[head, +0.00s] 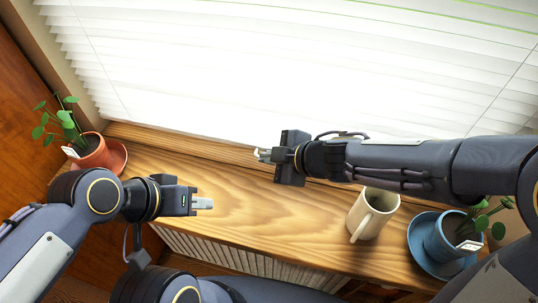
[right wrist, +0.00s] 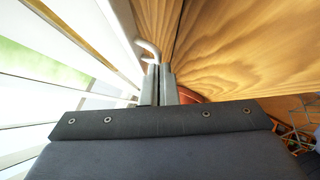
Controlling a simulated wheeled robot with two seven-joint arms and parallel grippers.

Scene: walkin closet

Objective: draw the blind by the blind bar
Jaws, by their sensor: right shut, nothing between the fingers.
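The white slatted blind (head: 250,70) fills the back of the head view and hangs down close to the wooden sill. Its pale bottom edge, where a blind bar would be, runs just behind my right gripper (head: 262,155). I cannot make out a separate bar. The right gripper is shut and empty above the sill, pointing left. In the right wrist view the fingers (right wrist: 158,82) are together, with blind slats (right wrist: 60,75) close on the left. A pale hooked piece shows beyond the fingertips; I cannot tell what it is. My left gripper (head: 208,203) is over the sill at left, its fingers seen side-on.
A wooden sill (head: 240,210) runs below the blind. A terracotta plant pot (head: 92,152) stands at its left end. A cream mug (head: 372,214) stands under my right forearm, and a blue plant pot (head: 445,240) on a blue saucer is at right. The sill's middle is bare.

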